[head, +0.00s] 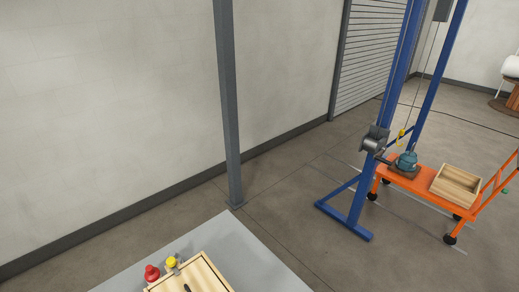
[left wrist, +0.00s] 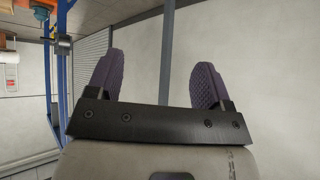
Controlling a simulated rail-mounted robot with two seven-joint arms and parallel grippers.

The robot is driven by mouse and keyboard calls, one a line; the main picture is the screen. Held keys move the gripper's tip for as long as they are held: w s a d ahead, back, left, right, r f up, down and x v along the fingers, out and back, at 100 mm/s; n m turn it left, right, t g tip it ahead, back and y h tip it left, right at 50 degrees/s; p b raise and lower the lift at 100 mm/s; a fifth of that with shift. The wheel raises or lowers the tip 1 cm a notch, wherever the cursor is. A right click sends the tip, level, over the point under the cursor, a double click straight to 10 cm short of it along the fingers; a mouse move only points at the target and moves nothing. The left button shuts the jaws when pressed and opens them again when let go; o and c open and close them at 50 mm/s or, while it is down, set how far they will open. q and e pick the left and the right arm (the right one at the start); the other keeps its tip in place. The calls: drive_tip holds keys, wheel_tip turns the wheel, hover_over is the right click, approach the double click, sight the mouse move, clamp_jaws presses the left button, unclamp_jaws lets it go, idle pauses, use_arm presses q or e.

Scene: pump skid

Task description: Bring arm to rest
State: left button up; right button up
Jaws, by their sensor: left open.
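My left gripper (left wrist: 158,85) shows in the left wrist view. Neither arm nor gripper shows clearly in the head view. My right gripper is not in either view.
A grey table (head: 240,255) at the bottom holds a wooden box (head: 205,268), a red knob-like part (head: 151,273) and a yellow one (head: 171,262). A grey post (head: 228,110) stands behind it. A blue hoist frame (head: 360,205) and an orange cart (head: 425,186) stand right.

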use_arm(q)
drive_tip(key=s+a+f+g+p, duration=0.1)
drive_tip(key=s+f+g+p, duration=0.1)
drive_tip(key=s, duration=0.9)
drive_tip(key=s+a+f+g+p, duration=0.1)
drive_tip(key=s+f+g+p, duration=0.2)
drive_tip(key=s, duration=0.8)
drive_tip(key=shift+s+f, duration=0.2)
drive_tip(key=shift+f, duration=0.25)
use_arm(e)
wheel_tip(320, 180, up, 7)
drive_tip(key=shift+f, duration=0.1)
